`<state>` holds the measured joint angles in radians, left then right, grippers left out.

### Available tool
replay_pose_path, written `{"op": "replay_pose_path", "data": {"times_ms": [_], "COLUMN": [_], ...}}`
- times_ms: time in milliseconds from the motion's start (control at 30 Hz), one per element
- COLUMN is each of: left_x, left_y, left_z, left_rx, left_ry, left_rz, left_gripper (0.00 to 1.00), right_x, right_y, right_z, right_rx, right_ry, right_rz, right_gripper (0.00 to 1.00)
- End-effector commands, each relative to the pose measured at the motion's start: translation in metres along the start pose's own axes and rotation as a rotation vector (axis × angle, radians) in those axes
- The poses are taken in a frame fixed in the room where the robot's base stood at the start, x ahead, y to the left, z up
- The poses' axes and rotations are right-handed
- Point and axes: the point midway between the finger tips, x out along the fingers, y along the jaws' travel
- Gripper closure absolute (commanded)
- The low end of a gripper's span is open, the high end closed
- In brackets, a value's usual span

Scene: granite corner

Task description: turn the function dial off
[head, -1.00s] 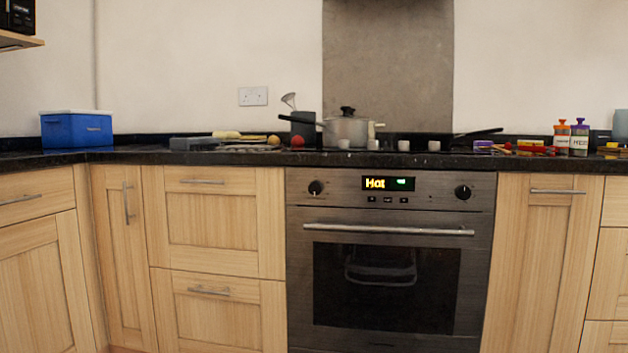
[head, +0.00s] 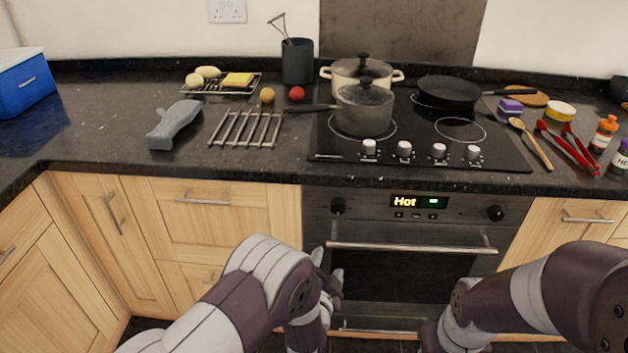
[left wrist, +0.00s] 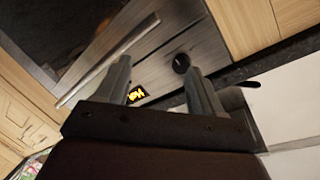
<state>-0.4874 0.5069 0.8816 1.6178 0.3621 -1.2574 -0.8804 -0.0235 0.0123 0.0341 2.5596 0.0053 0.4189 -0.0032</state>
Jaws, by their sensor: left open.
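The oven front has two round dark dials, a left dial (head: 338,206) and a right dial (head: 495,213). I cannot tell from labels which is the function dial. Between them the display (head: 419,202) reads "Hot" beside a green mark. My left gripper (head: 329,270) is in front of the oven, below the left dial and apart from it. In the left wrist view, the open, empty fingers (left wrist: 157,67) point toward the oven panel, with the left dial (left wrist: 181,63) near one fingertip. Part of the display (left wrist: 135,94) shows there. My right arm enters at lower right; its gripper is out of frame.
The oven door handle (head: 412,248) runs below the panel, close to my left gripper. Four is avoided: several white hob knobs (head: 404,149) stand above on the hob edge.

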Motion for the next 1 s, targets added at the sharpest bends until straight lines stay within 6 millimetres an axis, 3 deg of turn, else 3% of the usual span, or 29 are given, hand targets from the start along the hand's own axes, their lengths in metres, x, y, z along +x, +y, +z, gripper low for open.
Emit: {"op": "replay_pose_path", "data": {"times_ms": [100, 267, 700, 1000], "left_x": [0.002, 0.013, 0.111, 0.125], "left_y": [-0.025, -0.034, -0.049, -0.051], "left_z": [-0.019, -0.025, -0.036, -0.038], "left_rx": [0.09, 0.148, 0.145, 0.145], "left_ry": [0.081, 0.098, 0.097, 0.097], "left_rz": [-0.13, -0.168, -0.164, -0.161], "left_gripper": [0.33, 0.33, 0.33, 0.33], "right_x": [0.002, 0.003, 0.012, 0.013], "right_y": [0.0, 0.0, 0.0, 0.0], "right_z": [0.0, 0.001, 0.001, 0.001], "right_rx": [0.0, 0.0, 0.0, 0.0], "right_ry": [0.0, 0.001, 0.001, 0.002], "right_rz": [0.0, 0.0, 0.0, 0.0], "right_gripper": [0.57, 0.57, 0.57, 0.57]}}
